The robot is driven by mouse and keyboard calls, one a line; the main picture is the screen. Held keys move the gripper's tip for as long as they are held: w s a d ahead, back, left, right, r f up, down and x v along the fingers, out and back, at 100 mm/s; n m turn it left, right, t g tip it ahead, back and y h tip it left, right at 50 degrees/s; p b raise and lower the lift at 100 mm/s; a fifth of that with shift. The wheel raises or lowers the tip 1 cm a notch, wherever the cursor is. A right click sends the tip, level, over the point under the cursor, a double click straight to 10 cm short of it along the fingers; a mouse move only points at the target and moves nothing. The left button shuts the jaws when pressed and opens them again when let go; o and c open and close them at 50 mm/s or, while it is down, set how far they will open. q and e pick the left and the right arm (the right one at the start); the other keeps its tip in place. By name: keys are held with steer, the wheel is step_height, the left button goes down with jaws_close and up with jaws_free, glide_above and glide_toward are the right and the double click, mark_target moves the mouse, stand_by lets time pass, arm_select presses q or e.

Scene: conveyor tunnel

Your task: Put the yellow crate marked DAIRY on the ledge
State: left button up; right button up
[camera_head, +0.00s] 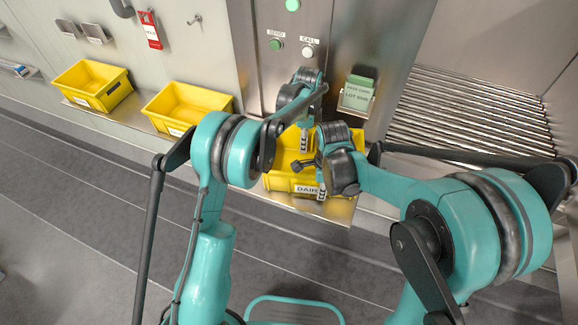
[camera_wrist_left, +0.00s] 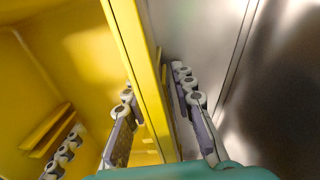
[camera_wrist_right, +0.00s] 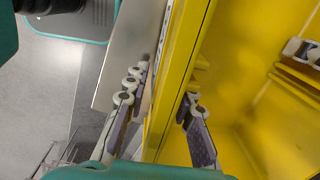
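The yellow crate marked DAIRY (camera_head: 279,182) sits upright over a metal ledge (camera_head: 338,210) in front of the steel panel, its label facing me. My left gripper (camera_head: 306,120) reaches down at its far side. In the left wrist view, my left fingers (camera_wrist_left: 155,115) stand on both sides of a yellow wall (camera_wrist_left: 138,60), with a gap on the outer side. My right gripper (camera_head: 318,176) is at the near, labelled side. In the right wrist view, my right fingers (camera_wrist_right: 165,95) straddle the near wall (camera_wrist_right: 185,60), also with a gap outside. My arms hide part of the crate.
Two other yellow crates (camera_head: 92,84) (camera_head: 187,106) stand along the wall to the left. A roller conveyor (camera_head: 470,110) lies at the right. A green and white card holder (camera_head: 357,94) and the SEND and CALL buttons (camera_head: 291,47) are on the panel behind.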

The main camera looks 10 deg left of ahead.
arm_select(q)
steer(key=shift+r, duration=0.1)
steer(key=r, duration=1.1)
steer(key=shift+w+r, duration=0.3)
steer(key=shift+r, duration=0.1)
arm_select(e)
steer(key=shift+r, duration=0.3)
steer(key=r, duration=1.1)
steer(key=shift+s+r, duration=0.2)
steer(key=shift+s, duration=0.1)
